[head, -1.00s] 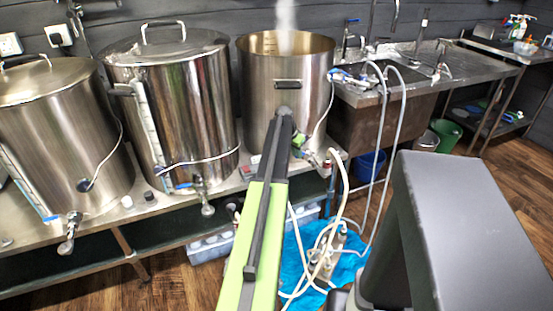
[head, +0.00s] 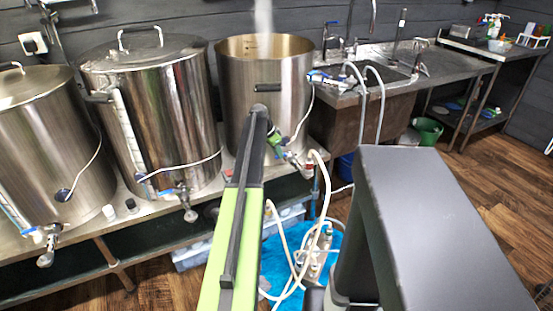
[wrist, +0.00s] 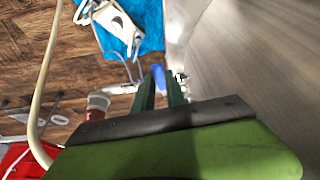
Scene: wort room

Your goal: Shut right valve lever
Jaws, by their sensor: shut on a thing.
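The right kettle (head: 265,92) is an open steel pot with steam rising from it. Its valve sits low on its right front, partly covered by my gripper (head: 281,147). In the wrist view the blue valve lever (wrist: 158,72) shows between the tips of my two dark fingers, and my gripper (wrist: 161,80) is shut on it. The kettle wall (wrist: 255,55) fills the right of that view. My arm hides part of the kettle's lower front in the head view.
Two lidded kettles (head: 150,110) stand to the left on the steel bench. A pale hose (head: 326,190) hangs close right of the valve. A blue cloth (head: 276,268) lies on the floor below. The sink (head: 365,90) is at the right.

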